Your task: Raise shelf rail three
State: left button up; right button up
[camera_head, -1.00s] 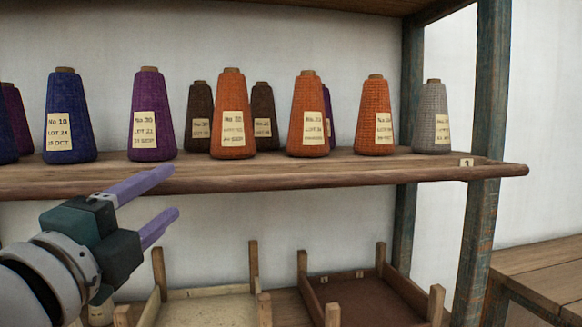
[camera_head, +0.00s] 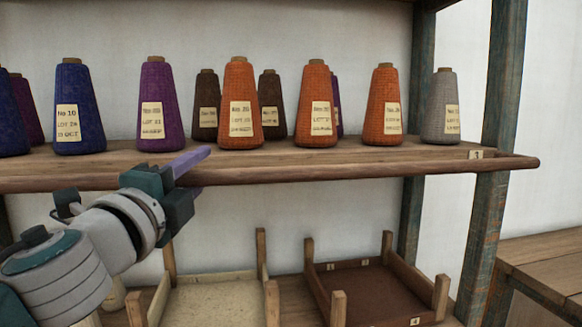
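My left gripper (camera_head: 200,172) is at the left part of the rail. Its upper purple finger lies over the rail's top, pointing right. Its lower finger is mostly hidden, with only a small bit showing near the rail's underside. I cannot tell whether the fingers press on the rail. My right gripper is not in view.
Cones of blue, purple, brown, orange (camera_head: 240,105) and grey yarn (camera_head: 440,110) stand on the shelf behind the rail. A weathered post (camera_head: 485,230) is at the right. Two shallow trays, one pale (camera_head: 215,305) and one brown (camera_head: 365,290), sit below. A wooden table (camera_head: 550,265) is at far right.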

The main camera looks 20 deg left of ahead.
pick_arm(q)
grip_shut()
dwell(1.0)
